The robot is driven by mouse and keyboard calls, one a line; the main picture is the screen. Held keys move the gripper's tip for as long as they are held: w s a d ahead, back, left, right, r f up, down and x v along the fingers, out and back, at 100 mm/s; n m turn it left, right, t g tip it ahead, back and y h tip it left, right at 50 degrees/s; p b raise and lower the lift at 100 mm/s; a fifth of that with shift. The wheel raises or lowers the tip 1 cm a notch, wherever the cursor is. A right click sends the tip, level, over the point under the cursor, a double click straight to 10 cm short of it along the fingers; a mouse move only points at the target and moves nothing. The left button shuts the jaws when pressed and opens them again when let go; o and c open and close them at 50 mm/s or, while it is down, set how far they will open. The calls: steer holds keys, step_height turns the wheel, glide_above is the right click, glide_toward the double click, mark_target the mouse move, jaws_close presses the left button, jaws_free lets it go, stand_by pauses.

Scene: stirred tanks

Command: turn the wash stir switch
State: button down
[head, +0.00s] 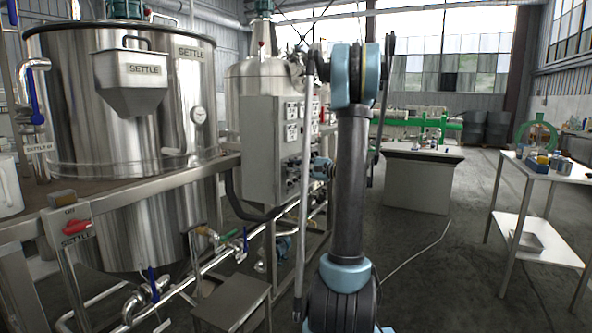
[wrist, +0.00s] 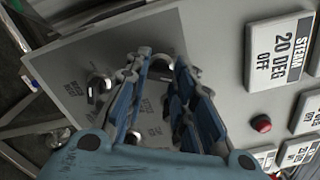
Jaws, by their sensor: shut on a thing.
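The grey control box (head: 262,150) stands left of my arm in the head view, with several small panels and knobs on its right face. My gripper (head: 316,170) is at the lower part of that face. In the wrist view my gripper (wrist: 162,72) is shut on a dark switch knob (wrist: 160,64), which is mostly hidden between the fingertips. The small labels beside the knobs are too blurred to read.
A display reading "STEAM 20 DEG OFF" (wrist: 282,48) and a red button (wrist: 261,124) are right of the fingers. The steel SETTLE tank (head: 95,100) stands far left. A white table (head: 550,172) is at right. The floor between is mostly clear, with a cable.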

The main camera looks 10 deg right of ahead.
steer(key=shift+n, duration=0.3)
steer(key=n, duration=0.5)
steer(key=shift+s+a+f+n, duration=0.1)
steer(key=shift+a+n, duration=0.05)
steer(key=shift+n, duration=0.25)
steer(key=n, duration=0.5)
steer(key=shift+n, duration=0.3)
steer(key=c, duration=1.4)
jaws_free()
steer(key=shift+o, duration=0.2)
